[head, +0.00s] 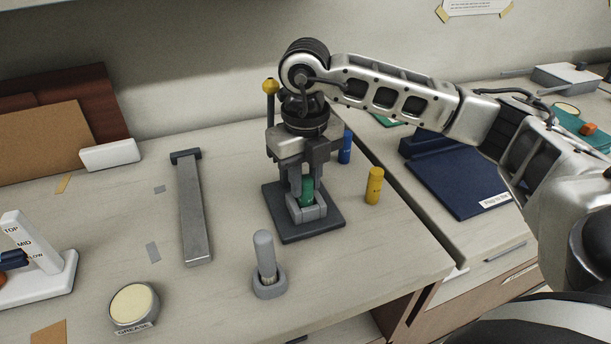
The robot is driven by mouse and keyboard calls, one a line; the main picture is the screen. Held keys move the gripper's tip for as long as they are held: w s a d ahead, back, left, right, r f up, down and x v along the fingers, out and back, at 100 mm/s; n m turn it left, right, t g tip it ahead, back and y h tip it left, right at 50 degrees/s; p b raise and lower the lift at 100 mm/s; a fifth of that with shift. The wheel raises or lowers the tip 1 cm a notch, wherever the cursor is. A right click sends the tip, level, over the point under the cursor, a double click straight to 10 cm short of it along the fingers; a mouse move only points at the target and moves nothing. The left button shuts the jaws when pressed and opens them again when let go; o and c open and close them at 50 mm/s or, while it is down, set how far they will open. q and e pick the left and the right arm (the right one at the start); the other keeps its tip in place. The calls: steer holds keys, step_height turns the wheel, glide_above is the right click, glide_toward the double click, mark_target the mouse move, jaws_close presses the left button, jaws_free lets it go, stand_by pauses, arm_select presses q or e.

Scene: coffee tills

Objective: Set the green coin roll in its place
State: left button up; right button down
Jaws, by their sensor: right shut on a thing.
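The green coin roll (306,190) stands upright between the fingers of my right gripper (307,187). The gripper points down and is shut on the roll. The roll's lower end is at a grey block-shaped holder (307,213) on a dark square base plate (283,229). The holder's front wall hides the roll's bottom, so I cannot tell how deep it sits. A yellow roll (374,186) and a blue roll (345,147) stand on the counter to the right of the plate. My left gripper is not in view.
A grey post in a round cup (265,265) stands in front of the plate. A long grey bar (193,210) lies to the left. A grease tin (133,304) is at front left. A yellow-knobbed rod (270,88) rises behind the gripper. A gap separates the right counter with a navy tray (455,180).

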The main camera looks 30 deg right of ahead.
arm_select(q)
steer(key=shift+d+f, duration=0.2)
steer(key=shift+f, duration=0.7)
arm_select(e)
steer(key=c, duration=1.1)
jaws_free()
steer(key=shift+f, duration=0.2)
steer(key=shift+c, duration=0.2)
steer(key=shift+r, duration=0.45)
arm_select(q)
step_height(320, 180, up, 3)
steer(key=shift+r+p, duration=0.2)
steer(key=shift+p, duration=0.95)
arm_select(e)
step_height(320, 180, up, 16)
steer(key=shift+f, duration=0.25)
